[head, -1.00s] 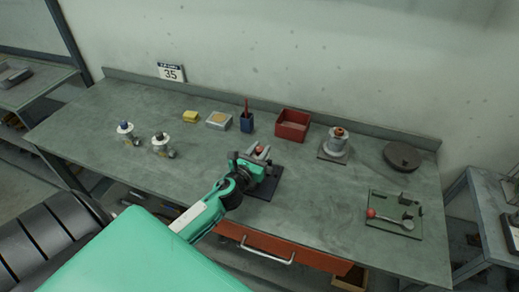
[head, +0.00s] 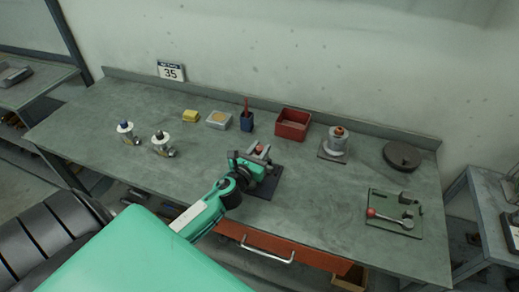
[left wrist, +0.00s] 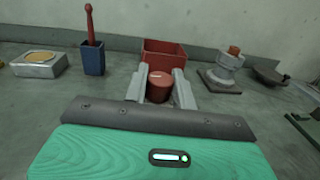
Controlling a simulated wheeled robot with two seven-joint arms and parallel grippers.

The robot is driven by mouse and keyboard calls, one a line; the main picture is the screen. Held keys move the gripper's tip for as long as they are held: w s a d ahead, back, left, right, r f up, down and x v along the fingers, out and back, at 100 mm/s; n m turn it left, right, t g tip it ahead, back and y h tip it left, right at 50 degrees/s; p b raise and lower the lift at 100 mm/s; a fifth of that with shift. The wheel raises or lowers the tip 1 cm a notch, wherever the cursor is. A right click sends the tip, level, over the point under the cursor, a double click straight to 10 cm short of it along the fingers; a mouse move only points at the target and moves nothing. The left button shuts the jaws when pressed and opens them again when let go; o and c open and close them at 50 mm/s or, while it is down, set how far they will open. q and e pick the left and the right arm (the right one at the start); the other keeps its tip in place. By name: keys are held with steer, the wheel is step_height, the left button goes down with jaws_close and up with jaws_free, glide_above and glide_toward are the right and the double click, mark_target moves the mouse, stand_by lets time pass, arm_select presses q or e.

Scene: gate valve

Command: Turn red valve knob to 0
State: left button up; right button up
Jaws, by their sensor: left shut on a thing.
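The red valve knob (left wrist: 160,86) sits between the two grey fingers of my left gripper (left wrist: 161,88) in the left wrist view. My left gripper is shut on it, with a finger on each side. In the head view the knob (head: 259,148) shows as a small red spot at the tip of my left gripper (head: 258,152), above a dark base plate (head: 266,187) near the table's front edge. The valve body under the knob is mostly hidden by my gripper. No scale or 0 mark on it can be read. My right gripper is not in view.
Behind stand a red bin (head: 293,122), a blue cup (head: 247,122) with a red tool, a grey box (head: 219,120) and a yellow block (head: 190,116). A grey fixture with an orange top (head: 335,143) stands right. A green plate with a red-tipped lever (head: 395,215) lies front right.

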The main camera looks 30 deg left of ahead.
arm_select(q)
steer(key=o, duration=1)
steer(key=shift+s+f, duration=0.1)
steer(key=shift+s, duration=0.35)
steer(key=s+b, duration=0.1)
steer(key=s, duration=0.3)
steer(key=s+d+b, duration=0.1)
steer(key=s, duration=0.3)
steer(key=s+b, duration=0.2)
steer(key=s, duration=0.2)
steer(key=shift+s+d, duration=0.3)
steer(key=shift+s, duration=0.1)
steer(key=shift+c, duration=0.2)
